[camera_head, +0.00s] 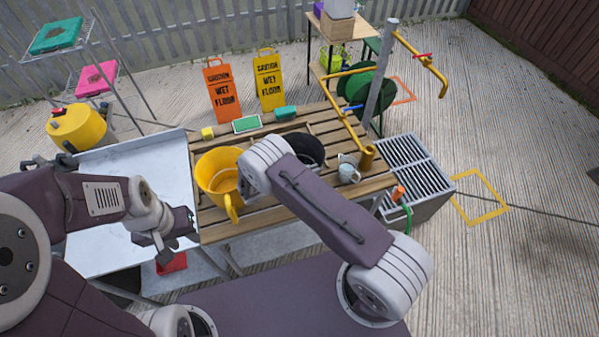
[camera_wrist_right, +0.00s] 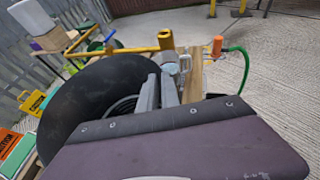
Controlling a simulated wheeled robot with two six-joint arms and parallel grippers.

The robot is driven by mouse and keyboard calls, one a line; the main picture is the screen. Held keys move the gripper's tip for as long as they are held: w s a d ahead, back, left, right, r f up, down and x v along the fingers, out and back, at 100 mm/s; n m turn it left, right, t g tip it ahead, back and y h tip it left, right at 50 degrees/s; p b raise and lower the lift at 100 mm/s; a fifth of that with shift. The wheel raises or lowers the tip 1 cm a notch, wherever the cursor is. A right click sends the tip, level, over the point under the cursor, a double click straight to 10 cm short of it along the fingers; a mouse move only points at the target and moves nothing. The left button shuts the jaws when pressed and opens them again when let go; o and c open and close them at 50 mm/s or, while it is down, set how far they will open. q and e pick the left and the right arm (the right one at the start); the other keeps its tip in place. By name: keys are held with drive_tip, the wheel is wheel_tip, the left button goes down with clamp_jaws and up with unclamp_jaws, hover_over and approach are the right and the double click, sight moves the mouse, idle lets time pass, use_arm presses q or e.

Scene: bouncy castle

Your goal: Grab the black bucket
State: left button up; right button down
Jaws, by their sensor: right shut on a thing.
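The black bucket (camera_head: 310,148) stands on the slatted wooden table, partly hidden behind my right arm. In the right wrist view the bucket (camera_wrist_right: 80,95) is large and close, with its dark inside showing. My right gripper (camera_wrist_right: 162,92) is at the bucket's rim, its grey fingers shut on it; the exact contact is partly hidden. In the head view my right arm hides that gripper. My left gripper (camera_head: 177,232) hangs over the front right part of the pale metal table, away from the bucket. Its jaw opening is unclear.
A yellow bucket (camera_head: 219,174) stands left of the black one. A grey metal mug (camera_head: 348,172) and a yellow tap pipe (camera_head: 350,118) are close on its right. A grated metal drain unit (camera_head: 414,166) is further right. Wet-floor signs (camera_head: 222,92) stand behind.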

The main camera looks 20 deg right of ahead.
idle(0.3)
wheel_tip(320, 180, up, 10)
drive_tip(key=b, duration=0.1)
idle(0.3)
